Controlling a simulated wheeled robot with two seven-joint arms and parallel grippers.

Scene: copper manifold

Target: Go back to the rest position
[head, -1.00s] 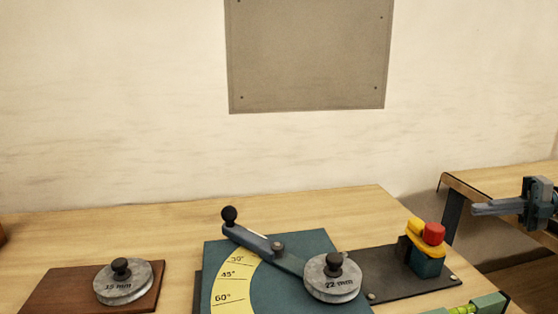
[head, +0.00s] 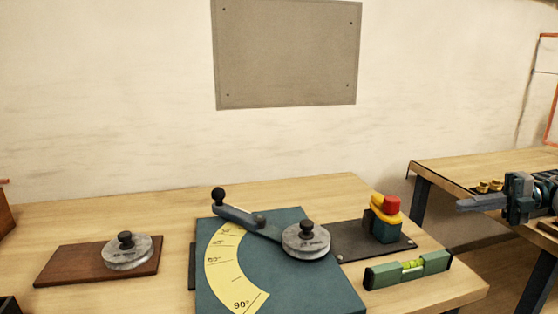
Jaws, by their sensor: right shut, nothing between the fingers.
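My right gripper (head: 467,205) comes in at the right edge of the head view, its fingers pointing left. It is shut and empty, held in front of the second table and apart from the things on the bench. My left gripper is out of the picture. The bending plate (head: 290,275) is dark teal with a yellow angle scale (head: 222,265). Its lever (head: 240,217) has a black knob and points to the upper left. A grey disc (head: 306,240) with a black knob sits on the plate at the lever's right end.
Another grey disc (head: 128,252) sits on a brown board (head: 68,263) at left. A second table (head: 450,166) at right carries small brass parts (head: 489,186).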

